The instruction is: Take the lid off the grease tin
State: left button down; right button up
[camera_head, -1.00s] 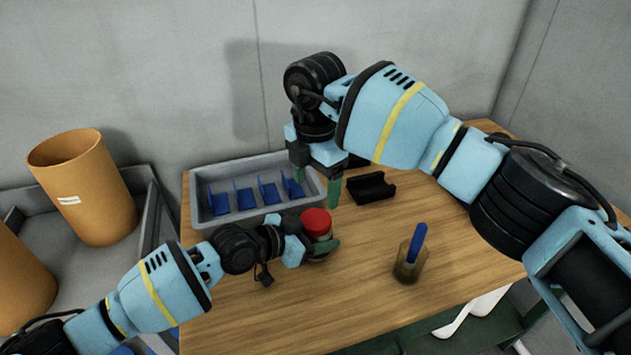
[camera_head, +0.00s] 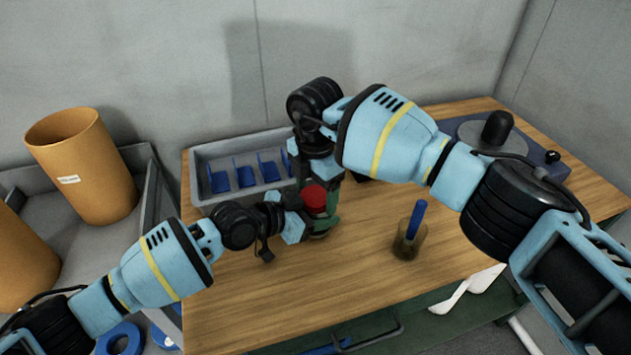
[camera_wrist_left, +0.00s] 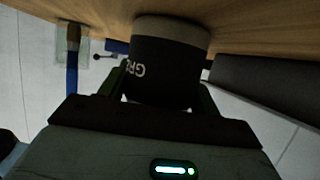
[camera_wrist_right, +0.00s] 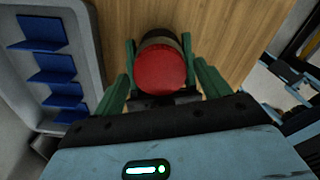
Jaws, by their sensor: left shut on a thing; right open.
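The grease tin has a red lid (camera_head: 314,198) on top in the head view. Its dark body (camera_wrist_left: 165,72), with partly readable white lettering, shows in the left wrist view. My left gripper (camera_head: 318,226) is shut on the tin's body from the left side. The tin is upright on the wooden table. My right gripper (camera_head: 318,190) is at the tin from behind and above. In the right wrist view its green fingers (camera_wrist_right: 163,82) are open, one on each side of the red lid, with gaps showing. The red lid (camera_wrist_right: 160,72) sits on the tin.
A grey tray (camera_head: 200,175) with several blue dividers stands behind the tin. A brush with a blue handle (camera_head: 416,220) stands in a translucent cup (camera_head: 408,245) to the right. A flat device with a round plate (camera_head: 475,135) is at the back right. The front middle table is clear.

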jog(key=c, duration=1)
jog(key=n, duration=0.6)
jog(key=shift+n, duration=0.4)
jog(key=o, duration=1.1)
jog(key=shift+r, duration=2.35)
jog(key=shift+r+m, duration=1.1)
jog(key=shift+r, duration=0.6)
jog(key=shift+c, duration=0.5)
jog(key=shift+f, duration=4.05)
